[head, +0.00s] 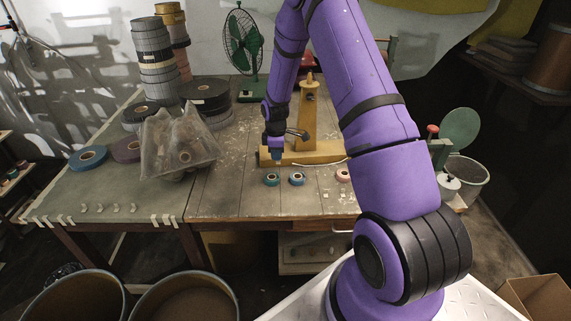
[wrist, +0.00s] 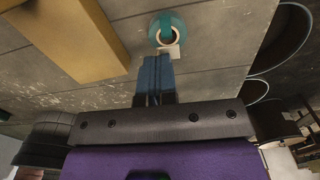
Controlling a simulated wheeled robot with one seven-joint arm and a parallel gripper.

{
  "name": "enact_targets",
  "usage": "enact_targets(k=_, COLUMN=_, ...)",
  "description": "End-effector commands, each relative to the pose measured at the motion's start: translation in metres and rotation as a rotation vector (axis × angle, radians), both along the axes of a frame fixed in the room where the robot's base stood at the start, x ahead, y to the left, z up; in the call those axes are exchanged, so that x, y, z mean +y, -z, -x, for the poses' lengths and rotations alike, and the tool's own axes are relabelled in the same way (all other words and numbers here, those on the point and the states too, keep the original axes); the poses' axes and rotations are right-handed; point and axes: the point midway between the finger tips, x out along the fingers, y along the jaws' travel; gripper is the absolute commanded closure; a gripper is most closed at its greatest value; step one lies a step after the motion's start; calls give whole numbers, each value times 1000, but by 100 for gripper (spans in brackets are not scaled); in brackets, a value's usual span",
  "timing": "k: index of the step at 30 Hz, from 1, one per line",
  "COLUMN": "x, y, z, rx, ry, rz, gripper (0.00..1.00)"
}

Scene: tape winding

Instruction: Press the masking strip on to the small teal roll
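The small teal roll (head: 271,179) lies flat near the front of the table, at the left of a row of small rolls. It also shows in the wrist view (wrist: 180,23), ring-shaped with a pale core. A small pale piece, seemingly the masking strip (wrist: 174,51), shows at the roll's lower edge, beside my fingertips. My gripper (head: 276,158) points down just behind the roll. Its blue fingers (wrist: 155,58) are together and end just short of the roll in the picture. I cannot tell whether the strip touches the fingers or the roll.
A blue roll (head: 297,179) and a pink roll (head: 343,175) lie to the right. A yellow stand (head: 308,152) is close behind the rolls. A plastic-covered heap (head: 178,145) stands left. Pale tabs hang on the table's front edge; bins (head: 185,298) stand below.

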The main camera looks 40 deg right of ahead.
Motion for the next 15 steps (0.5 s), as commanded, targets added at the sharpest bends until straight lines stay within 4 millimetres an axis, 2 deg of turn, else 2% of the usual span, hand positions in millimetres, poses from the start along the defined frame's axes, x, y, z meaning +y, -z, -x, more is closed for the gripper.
enact_targets(k=5, x=0, y=6, z=-2, rx=2, ry=2, rz=-1, gripper=100)
enact_targets(k=15, x=0, y=33, z=-2, rx=1, ry=2, rz=-1, gripper=100)
